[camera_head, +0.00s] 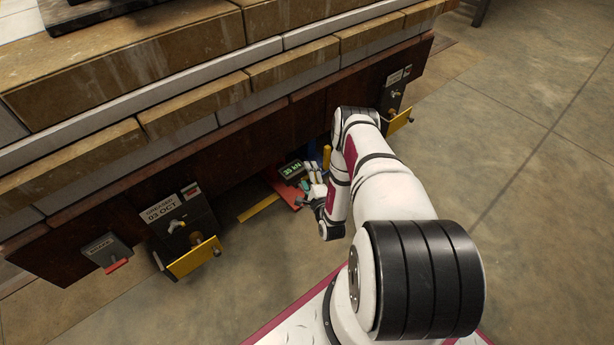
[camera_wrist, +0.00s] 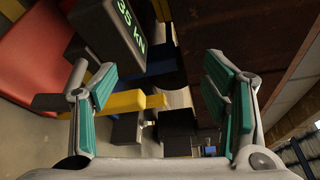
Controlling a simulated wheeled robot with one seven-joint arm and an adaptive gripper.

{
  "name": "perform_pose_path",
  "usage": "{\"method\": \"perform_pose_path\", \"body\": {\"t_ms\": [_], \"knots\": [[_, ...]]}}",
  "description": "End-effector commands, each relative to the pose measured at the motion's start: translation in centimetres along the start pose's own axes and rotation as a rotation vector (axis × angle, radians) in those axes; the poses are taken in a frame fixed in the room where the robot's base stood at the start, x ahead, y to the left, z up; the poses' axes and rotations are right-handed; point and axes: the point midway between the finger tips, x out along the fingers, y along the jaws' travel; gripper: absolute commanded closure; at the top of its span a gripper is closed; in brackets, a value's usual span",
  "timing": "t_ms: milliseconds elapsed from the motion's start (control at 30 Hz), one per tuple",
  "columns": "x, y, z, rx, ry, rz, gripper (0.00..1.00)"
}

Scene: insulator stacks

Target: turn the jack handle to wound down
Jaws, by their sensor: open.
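The jack sits low under the stack's dark lower edge, with a red base (camera_head: 284,189) and a dark box with a green readout (camera_head: 293,170). In the wrist view the readout box (camera_wrist: 112,30) reads 35 kN, beside a red surface (camera_wrist: 35,55). A yellow bar (camera_wrist: 132,102) lies between my fingers; I cannot tell whether it is the jack handle. My gripper (camera_wrist: 160,88) is open, its teal-padded fingers apart on either side of the bar. In the head view my gripper (camera_head: 318,194) is beside the jack, partly hidden by my arm.
A dark box labelled "03 OCT" with a yellow plate (camera_head: 195,257) hangs left of the jack, near a small grey box with a red lever (camera_head: 108,252). Another yellow-plated box (camera_head: 397,100) is at right. A yellow strip (camera_head: 258,208) lies on the floor. Open floor (camera_head: 540,200) lies right.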

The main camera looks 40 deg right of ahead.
Motion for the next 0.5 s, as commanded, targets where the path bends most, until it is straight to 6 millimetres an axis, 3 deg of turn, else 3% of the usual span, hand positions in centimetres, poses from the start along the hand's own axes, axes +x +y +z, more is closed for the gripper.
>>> {"method": "perform_pose_path", "body": {"t_ms": [400,500], "knots": [[-0.23,-0.59,0.51,0.004,-0.005,0.006,0.32],[-0.17,-0.56,0.67,0.017,-0.011,0.011,0.54]]}}
